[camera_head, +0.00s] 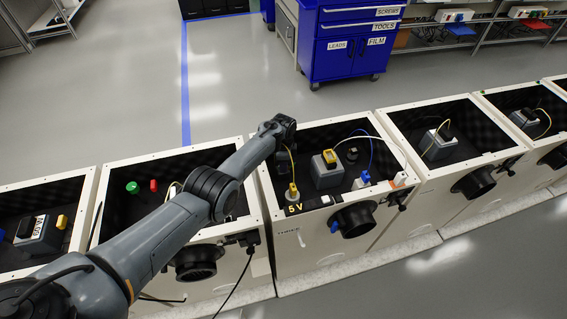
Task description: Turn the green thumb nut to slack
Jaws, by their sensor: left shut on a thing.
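My left arm comes in from the lower left and reaches over the cabinets. My left gripper (282,131) is at the back left of the middle open-topped cabinet (300,252). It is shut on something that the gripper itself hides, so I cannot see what. No green thumb nut shows clearly at the gripper. A round green piece (132,187) stands beside a red one (153,185) in the cabinet to the left. A small green spot (482,92) shows on the rim of a cabinet at the far right. My right gripper is not in view.
The middle cabinet holds a grey box with a yellow top (327,172), cables and a yellow plug (293,193). A black ring port (356,219) with a blue knob (334,226) is on its front. A blue tool cart (350,45) stands behind; the floor between is clear.

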